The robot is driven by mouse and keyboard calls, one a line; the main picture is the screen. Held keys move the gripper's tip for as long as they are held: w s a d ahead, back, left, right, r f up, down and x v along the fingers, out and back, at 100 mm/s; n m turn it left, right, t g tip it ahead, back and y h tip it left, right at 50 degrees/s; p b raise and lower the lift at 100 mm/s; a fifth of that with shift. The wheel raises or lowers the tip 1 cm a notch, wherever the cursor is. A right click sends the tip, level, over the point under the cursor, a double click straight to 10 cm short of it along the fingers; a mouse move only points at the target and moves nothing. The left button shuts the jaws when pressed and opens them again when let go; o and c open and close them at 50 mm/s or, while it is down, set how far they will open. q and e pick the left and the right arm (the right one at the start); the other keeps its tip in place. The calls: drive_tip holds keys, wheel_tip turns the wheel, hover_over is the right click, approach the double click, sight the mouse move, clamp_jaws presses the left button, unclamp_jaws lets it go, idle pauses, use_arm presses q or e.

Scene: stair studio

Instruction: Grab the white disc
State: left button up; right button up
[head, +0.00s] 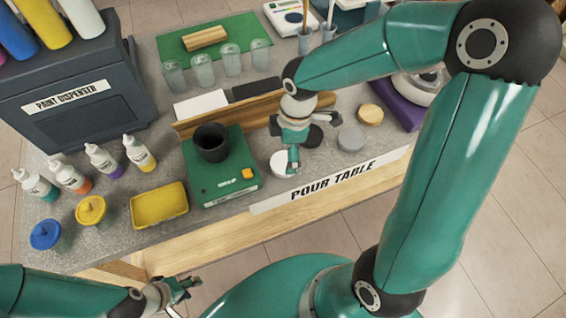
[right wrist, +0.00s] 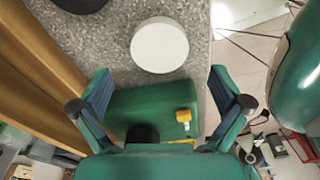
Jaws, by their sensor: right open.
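The white disc (head: 281,164) lies flat on the grey speckled pour table (head: 300,197), near its front edge. My right gripper (head: 298,150) is above the table beside it, and one finger covers part of the disc in the head view. In the right wrist view the disc (right wrist: 159,45) lies beyond my open right gripper (right wrist: 161,95), roughly centred between the spread fingers, with nothing held. My left gripper (head: 182,291) is at the lower left, off the table's front edge and far from the disc; its fingers are too small to read.
A grey disc (head: 350,138) and a tan disc (head: 370,115) lie right of my right gripper. A green scale (head: 222,190) with a black cup (head: 211,142) stands left of the white disc. A wooden rail (head: 190,128) runs behind. A yellow tray (head: 159,205) is further left.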

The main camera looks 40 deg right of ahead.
sight(284, 162)
wheel_tip(284, 162, down, 5)
drive_tip(key=shift+w+a+r, duration=0.1)
drive_tip(key=shift+a+r, duration=0.05)
drive_tip(key=shift+r, duration=0.05)
drive_tip(key=c, duration=1.2)
drive_tip(key=shift+o, duration=0.2)
drive_tip(key=shift+r, duration=0.1)
